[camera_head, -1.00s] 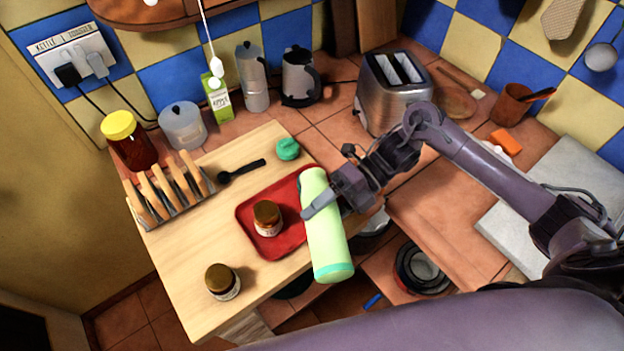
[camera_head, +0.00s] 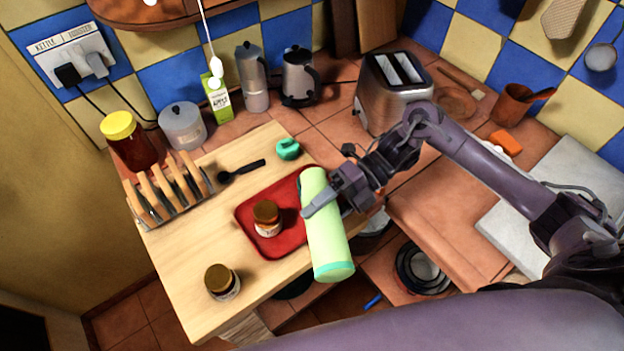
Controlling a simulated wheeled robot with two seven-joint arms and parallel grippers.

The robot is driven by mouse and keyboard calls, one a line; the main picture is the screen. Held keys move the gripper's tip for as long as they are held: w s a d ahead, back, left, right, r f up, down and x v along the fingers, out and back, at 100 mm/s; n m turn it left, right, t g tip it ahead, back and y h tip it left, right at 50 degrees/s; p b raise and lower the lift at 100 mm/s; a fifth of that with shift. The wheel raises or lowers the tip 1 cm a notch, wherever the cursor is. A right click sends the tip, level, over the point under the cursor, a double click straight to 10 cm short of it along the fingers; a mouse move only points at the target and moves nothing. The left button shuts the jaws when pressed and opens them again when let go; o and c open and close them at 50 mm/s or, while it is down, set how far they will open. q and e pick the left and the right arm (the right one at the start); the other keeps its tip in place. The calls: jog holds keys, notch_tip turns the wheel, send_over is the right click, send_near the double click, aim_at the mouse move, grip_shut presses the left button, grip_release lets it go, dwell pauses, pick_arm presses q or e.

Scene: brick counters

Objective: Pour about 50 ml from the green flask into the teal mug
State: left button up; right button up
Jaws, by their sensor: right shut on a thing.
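The pale green flask (camera_head: 328,235) is in the head view, right of centre, over the right edge of the wooden board. It has a teal band at its lower end; its mouth cannot be made out. My right gripper (camera_head: 322,202) is shut on the flask's upper half, with one finger across its near side. The small teal mug (camera_head: 287,149) stands at the board's back edge, behind the red tray, apart from the flask. Its inside is too small to read. My left gripper is not in view.
A red tray (camera_head: 246,222) with a brown-lidded jar (camera_head: 267,218) lies beside the flask. Another jar (camera_head: 222,282), a black spoon (camera_head: 241,171) and a toast rack (camera_head: 170,195) are on the board (camera_head: 190,262). A toaster (camera_head: 395,92) stands behind my right arm.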

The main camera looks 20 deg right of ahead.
jog(key=p, duration=0.1)
jog(key=n+t+p, duration=0.1)
jog(key=p, duration=0.1)
jog(key=shift+s+r+h+p, duration=0.2)
jog(key=shift+s+h+p, duration=0.1)
jog(key=shift+h, duration=0.1)
jog(key=shift+s+f+n+t, duration=0.25)
jog(key=shift+f+n+t, duration=0.25)
jog(key=shift+f, duration=0.2)
jog(key=shift+s+f, duration=0.15)
jog(key=shift+f, duration=0.25)
jog(key=shift+w+a+n+t, duration=0.1)
jog(key=shift+w+n+t, duration=0.1)
jog(key=shift+n+t, duration=0.1)
jog(key=shift+s+r, duration=0.1)
jog(key=shift+b, duration=0.4)
